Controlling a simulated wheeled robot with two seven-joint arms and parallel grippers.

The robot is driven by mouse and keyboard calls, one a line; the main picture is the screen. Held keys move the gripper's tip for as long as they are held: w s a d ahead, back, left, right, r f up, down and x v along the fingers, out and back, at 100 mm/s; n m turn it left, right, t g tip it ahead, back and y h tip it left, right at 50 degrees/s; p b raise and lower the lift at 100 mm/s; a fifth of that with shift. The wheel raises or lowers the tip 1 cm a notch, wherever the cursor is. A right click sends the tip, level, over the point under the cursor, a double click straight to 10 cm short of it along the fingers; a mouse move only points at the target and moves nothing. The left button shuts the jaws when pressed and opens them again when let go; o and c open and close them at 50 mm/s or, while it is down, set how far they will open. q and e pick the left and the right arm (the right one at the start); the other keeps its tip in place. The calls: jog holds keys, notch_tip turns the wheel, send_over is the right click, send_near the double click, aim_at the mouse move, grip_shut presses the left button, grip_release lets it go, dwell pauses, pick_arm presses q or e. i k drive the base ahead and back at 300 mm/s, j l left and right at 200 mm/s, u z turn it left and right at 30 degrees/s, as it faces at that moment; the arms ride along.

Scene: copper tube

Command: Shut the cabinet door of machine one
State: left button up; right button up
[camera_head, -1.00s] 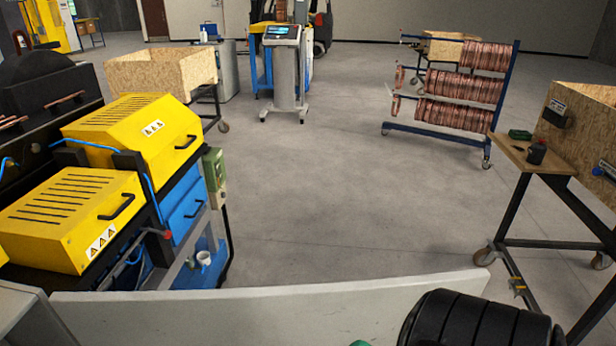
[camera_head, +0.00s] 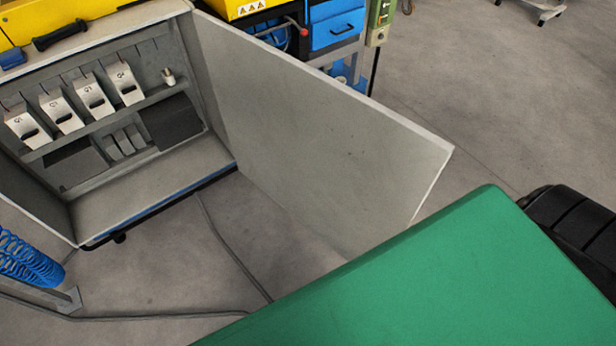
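The grey cabinet (camera_head: 150,190) stands at the left with its inside in view. It holds several pale switch units on a rail and dark boxes below them. Its grey door (camera_head: 310,130) is swung wide open, hinged at the cabinet's right edge and reaching out to the right. A large green surface (camera_head: 440,280) at the bottom right covers the view near the door's lower outer end; I cannot tell whether it touches the door. Neither gripper shows.
Yellow and blue machinery (camera_head: 335,25) stands behind the door. A blue coiled hose (camera_head: 28,258) hangs at the lower left. A dark cable (camera_head: 225,245) runs over the floor before the cabinet. A black ribbed part (camera_head: 575,220) is at the right edge.

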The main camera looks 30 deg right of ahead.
aim_at(355, 171)
jog(key=k+l+u, duration=0.2)
jog(key=l, duration=0.25)
jog(key=l+u, duration=0.15)
jog(key=l, duration=0.3)
jog(key=k+l+u, duration=0.2)
jog(key=l, duration=0.2)
jog(key=k+l+u, duration=0.15)
jog(key=l, duration=0.2)
jog(key=k+l+u, duration=0.2)
jog(key=l, duration=0.2)
jog(key=l+u, duration=0.1)
jog(key=l, duration=0.55)
jog(key=l+u, duration=0.15)
jog(key=l, duration=0.55)
jog(key=k+l+u, duration=0.1)
jog(key=l, duration=0.55)
